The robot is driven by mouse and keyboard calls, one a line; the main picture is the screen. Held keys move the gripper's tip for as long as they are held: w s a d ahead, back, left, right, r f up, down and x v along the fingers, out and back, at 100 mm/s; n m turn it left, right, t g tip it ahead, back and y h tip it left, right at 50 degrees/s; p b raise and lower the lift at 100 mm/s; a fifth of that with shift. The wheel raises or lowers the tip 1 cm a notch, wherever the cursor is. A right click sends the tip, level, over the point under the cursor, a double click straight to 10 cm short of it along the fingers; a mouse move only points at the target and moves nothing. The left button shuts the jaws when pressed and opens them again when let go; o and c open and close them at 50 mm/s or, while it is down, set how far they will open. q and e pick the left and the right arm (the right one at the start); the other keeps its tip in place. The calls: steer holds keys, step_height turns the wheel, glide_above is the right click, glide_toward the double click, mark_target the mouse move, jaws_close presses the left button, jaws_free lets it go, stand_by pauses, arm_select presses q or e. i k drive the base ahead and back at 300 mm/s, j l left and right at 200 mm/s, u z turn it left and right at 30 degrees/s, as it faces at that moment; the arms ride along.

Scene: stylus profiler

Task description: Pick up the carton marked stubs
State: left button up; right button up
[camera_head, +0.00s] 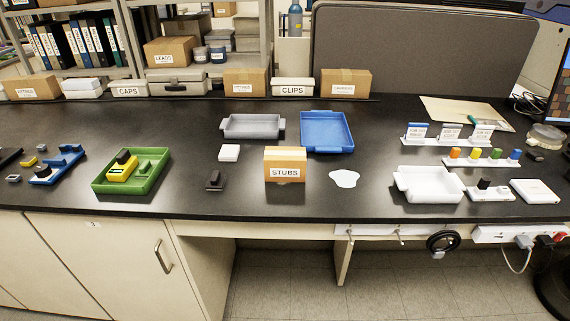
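The carton marked STUBS (285,160) is a small tan box with a white label on its front face. It stands upright on the black bench top, near the front edge, a little right of the middle of the head view. Nothing covers it. Neither my left nor my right gripper shows in the head view.
A dark small block (215,181) stands left of the carton and a white puddle-shaped patch (344,178) lies right of it. Behind are a white block (229,153), a grey tray (252,126) and a blue tray (326,132). A green tray (131,171) and a white tray (429,184) flank them.

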mark_target(281, 164)
steer(key=i+j, duration=0.1)
steer(key=j, duration=0.3)
steer(key=i+j, duration=0.1)
steer(key=j, duration=0.65)
steer(key=i+z, duration=0.1)
steer(key=z, duration=1.55)
steer(key=k+j, duration=0.05)
